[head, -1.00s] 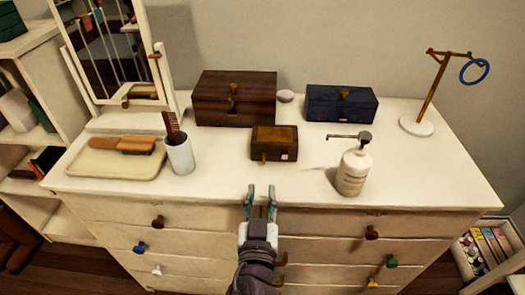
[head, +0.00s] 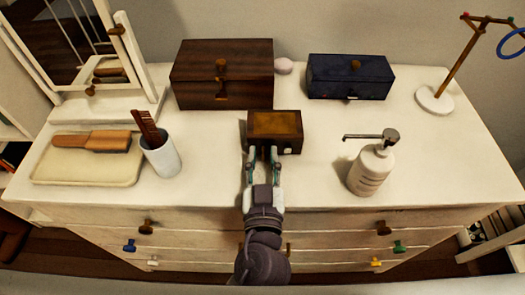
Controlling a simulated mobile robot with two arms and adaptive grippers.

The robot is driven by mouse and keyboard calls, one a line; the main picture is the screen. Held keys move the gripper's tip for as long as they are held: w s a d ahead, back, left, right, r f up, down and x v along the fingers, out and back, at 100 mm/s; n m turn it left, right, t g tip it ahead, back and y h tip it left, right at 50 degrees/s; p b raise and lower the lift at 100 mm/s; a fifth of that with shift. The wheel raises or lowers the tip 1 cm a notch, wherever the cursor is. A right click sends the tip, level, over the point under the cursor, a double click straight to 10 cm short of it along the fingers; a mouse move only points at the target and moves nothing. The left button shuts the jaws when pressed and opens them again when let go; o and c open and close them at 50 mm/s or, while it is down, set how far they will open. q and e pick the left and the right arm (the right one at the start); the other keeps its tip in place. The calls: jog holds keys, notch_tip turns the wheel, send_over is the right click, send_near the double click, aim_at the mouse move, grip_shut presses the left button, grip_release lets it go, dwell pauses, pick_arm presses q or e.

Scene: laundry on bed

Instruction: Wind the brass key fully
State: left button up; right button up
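A small dark wooden box (head: 274,125) with a lighter brown top panel stands in the middle of the dresser top. A small white button-like piece shows at the right of its front face. My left gripper (head: 263,153) points at the front face, its two fingertips at or very near the lower left of that face. The fingers are apart. The brass key on that front cannot be made out clearly now, as the fingers are around its place; I cannot tell whether they touch it. My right gripper is not in view.
Behind stand a large brown box (head: 222,75) and a dark blue box (head: 350,77). A soap dispenser (head: 370,170) is to the right, and a white cup (head: 161,158) with a comb and a tray (head: 85,173) with a brush are to the left.

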pick_arm(q)
grip_shut()
jog(key=m, duration=0.4)
jog(key=shift+d, duration=0.2)
grip_release()
dwell(0.4)
